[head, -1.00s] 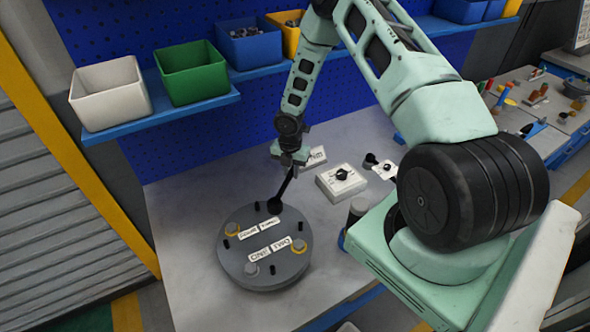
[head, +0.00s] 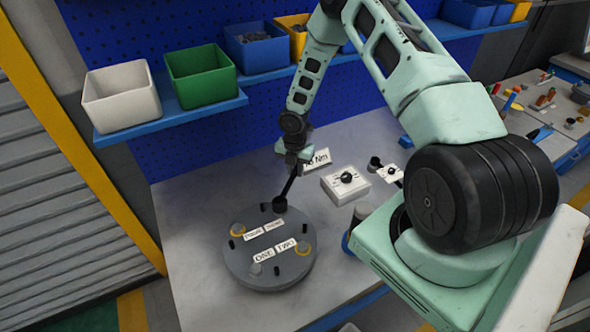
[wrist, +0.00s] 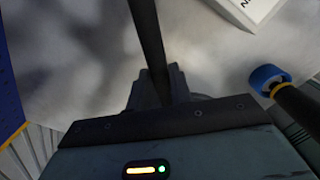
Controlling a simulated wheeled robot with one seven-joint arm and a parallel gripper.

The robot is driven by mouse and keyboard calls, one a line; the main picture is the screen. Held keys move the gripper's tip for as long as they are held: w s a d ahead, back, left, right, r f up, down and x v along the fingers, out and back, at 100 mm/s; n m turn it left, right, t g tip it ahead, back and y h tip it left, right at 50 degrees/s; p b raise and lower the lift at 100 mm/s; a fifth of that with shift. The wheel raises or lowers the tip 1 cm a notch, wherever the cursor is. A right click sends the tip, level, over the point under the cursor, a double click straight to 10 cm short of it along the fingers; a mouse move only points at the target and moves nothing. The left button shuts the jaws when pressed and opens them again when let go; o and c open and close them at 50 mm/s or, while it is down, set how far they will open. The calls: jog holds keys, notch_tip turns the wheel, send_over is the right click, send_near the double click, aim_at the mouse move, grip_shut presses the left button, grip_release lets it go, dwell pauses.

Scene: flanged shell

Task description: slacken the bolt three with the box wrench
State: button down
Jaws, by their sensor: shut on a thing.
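The flanged shell (head: 235,262) is a grey round disc on the bench, with several bolts and black studs and label plates on top. The box wrench (head: 288,188) is a dark bar slanting down from my gripper (head: 293,160) to its ring end at the disc's far edge, beside the THREE label (head: 273,224). The ring end covers that spot, so bolt three is hidden; I cannot tell how fully it is seated. My gripper is shut on the wrench handle, which also shows in the wrist view (wrist: 148,40).
A white box with a black knob (head: 345,181) and an Nm card (head: 317,160) stand right of my gripper. A dark-handled tool with a blue ring (wrist: 268,76) is near the bench's front edge. Bins line a blue shelf (head: 170,118) behind. Bench left of the disc is clear.

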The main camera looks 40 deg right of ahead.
jog(key=shift+r+p, duration=1.6)
jog(key=shift+r, duration=0.65)
